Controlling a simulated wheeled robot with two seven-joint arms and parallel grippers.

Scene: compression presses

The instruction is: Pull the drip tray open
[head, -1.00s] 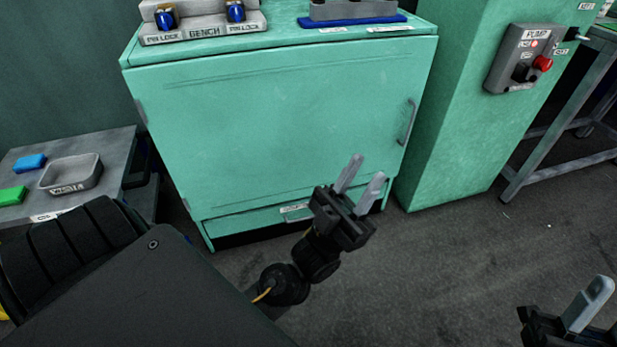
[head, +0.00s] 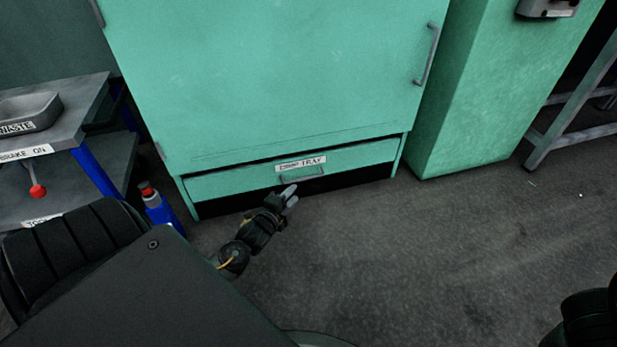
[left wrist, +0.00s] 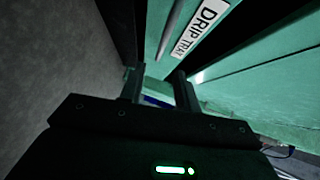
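The drip tray (head: 230,182) is a low green drawer front at the bottom of the green cabinet. My left gripper (head: 290,196) is just in front of and below the handle. In the left wrist view its two fingers (left wrist: 159,88) are apart with nothing held between them. The label (left wrist: 203,28) and the grey handle bar (left wrist: 178,30) lie ahead of the fingertips. My right gripper is out of view.
The cabinet door (head: 270,80) with its side handle (head: 427,55) is above the tray. A green cabinet (head: 480,100) stands at right. A grey cart (head: 75,120) and a blue bottle (head: 160,208) are at left. The floor (head: 430,260) in front is clear.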

